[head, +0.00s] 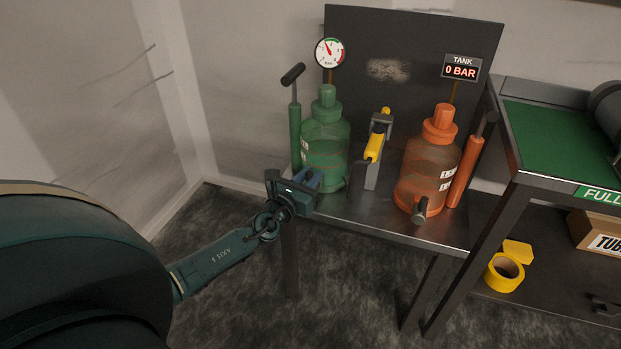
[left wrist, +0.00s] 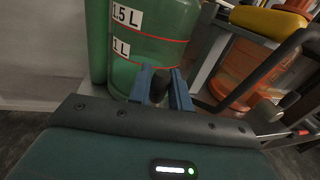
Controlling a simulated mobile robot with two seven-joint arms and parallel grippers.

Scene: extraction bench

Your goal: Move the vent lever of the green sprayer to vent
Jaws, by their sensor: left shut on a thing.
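The green sprayer (head: 325,148) stands upright at the left of the metal bench, and its scale marks show on the tank (left wrist: 160,22) in the left wrist view. My left gripper (head: 308,181) is low at the front of this tank. In the left wrist view its blue fingers (left wrist: 162,92) are shut on a dark knob-like piece, the vent lever (left wrist: 160,83), in front of the tank's lower part. The head view hides this lever behind the gripper, and its exact setting cannot be told. My right gripper is not in view.
An orange sprayer (head: 432,170) with its own dark lever (head: 420,209) stands at the right. A yellow-handled lance (head: 375,145) in a grey holder is between the sprayers. A round gauge (head: 329,52) and a "0 BAR" display (head: 461,69) are above. A green-topped table (head: 545,135) adjoins right.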

